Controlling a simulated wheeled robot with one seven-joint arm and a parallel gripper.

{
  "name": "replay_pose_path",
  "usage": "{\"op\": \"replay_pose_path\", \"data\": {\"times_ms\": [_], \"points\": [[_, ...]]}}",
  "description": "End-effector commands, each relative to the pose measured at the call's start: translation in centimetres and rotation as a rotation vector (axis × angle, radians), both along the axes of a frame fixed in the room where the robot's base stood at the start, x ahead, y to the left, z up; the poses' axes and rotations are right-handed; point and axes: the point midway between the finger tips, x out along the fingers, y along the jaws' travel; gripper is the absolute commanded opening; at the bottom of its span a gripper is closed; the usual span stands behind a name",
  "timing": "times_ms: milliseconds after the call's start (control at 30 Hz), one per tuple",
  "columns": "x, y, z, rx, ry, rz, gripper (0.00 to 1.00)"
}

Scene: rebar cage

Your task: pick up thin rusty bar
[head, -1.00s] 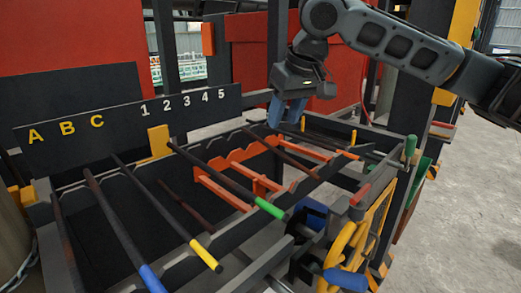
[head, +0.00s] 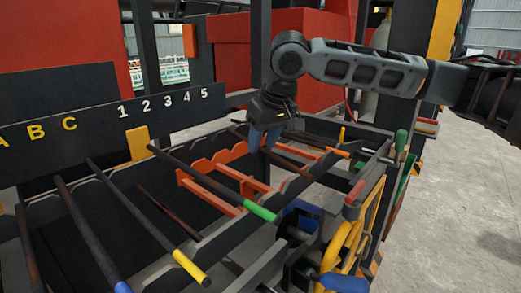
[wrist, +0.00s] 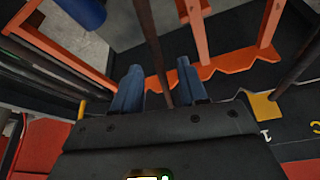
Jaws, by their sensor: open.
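A thin rusty-brown bar (head: 292,162) lies across the rack under my gripper (head: 263,139). My gripper points down with its blue fingers open and apart. In the wrist view the bar (wrist: 153,45) runs lengthwise into the gap between the two fingertips (wrist: 157,72), and neither finger visibly grips it. I cannot tell how far the fingertips reach below the bar. Two other rusty bars show in the head view: one lower inside the rack (head: 168,213) and one at the far left (head: 28,252).
Dark bars with green (head: 262,213), yellow (head: 190,266) and blue tips lie to the left across the rack. Orange notched supports (head: 225,158) are close beside my gripper. A lettered and numbered dark board (head: 90,128) stands behind. Yellow and red-handled tools hang at the front right.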

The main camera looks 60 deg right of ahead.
Motion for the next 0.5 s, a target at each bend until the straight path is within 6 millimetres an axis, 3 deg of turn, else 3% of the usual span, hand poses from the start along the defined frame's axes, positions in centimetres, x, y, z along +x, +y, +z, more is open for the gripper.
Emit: {"op": "replay_pose_path", "data": {"times_ms": [167, 500], "points": [[0.01, 0.01, 0.01, 0.000, 0.000, 0.000, 0.42], [0.00, 0.02, 0.03, 0.000, 0.000, 0.000, 0.11]]}}
